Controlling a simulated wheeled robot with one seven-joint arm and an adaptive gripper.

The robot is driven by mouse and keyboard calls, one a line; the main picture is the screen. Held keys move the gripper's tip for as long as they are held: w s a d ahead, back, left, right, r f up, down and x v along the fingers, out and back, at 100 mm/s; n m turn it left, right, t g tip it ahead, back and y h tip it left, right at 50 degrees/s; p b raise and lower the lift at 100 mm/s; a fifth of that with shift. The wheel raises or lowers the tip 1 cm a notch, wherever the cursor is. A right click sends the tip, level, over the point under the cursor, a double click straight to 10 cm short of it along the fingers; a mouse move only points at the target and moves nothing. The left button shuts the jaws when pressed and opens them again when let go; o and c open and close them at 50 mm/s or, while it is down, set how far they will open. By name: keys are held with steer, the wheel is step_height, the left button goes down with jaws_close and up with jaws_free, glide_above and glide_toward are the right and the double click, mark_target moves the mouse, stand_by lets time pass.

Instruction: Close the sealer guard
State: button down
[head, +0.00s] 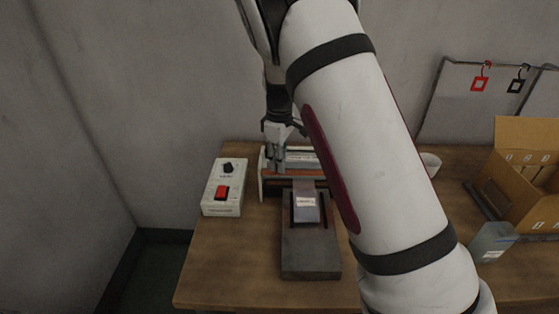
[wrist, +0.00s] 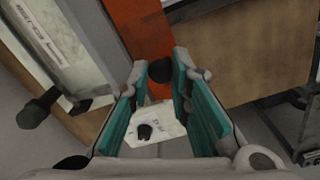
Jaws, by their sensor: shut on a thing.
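The sealer (head: 270,188) stands at the back of the wooden table, with an orange bar (head: 300,176) across it that I take to be the guard. In the wrist view the orange bar (wrist: 143,30) runs up to my fingertips, with a dark round knob (wrist: 160,70) at its end. My gripper (head: 281,142) is at the left end of the sealer, its fingers on either side of the knob. It also shows in the wrist view (wrist: 167,72). My forearm hides the sealer's right end. A labelled clear pouch (head: 306,205) lies on the grey block in front.
A white control box (head: 222,205) with a red switch and black dial stands left of the sealer. A grey block (head: 311,260) extends forward from the sealer. At right are a cardboard box (head: 520,190) and a clear bin (head: 492,243). The front left tabletop is clear.

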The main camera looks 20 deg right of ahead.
steer(key=shift+s, duration=0.1)
steer(key=shift+s+a+f+t+p, duration=0.15)
steer(key=shift+s+t+p, duration=0.35)
steer(key=shift+t+p, duration=0.4)
steer(key=shift+s+a+f+t+h+p, duration=0.15)
steer(key=shift+s+f+t+h+p, duration=0.2)
steer(key=shift+t+h+p, duration=0.35)
step_height(320, 180, down, 8)
steer(key=s+t+h+p, duration=0.1)
steer(key=t+h+p, duration=0.2)
steer(key=t, duration=0.9)
steer(key=shift+a+r+t+h+p, duration=0.2)
steer(key=shift+t+h+p, duration=0.15)
steer(key=shift+p, duration=0.5)
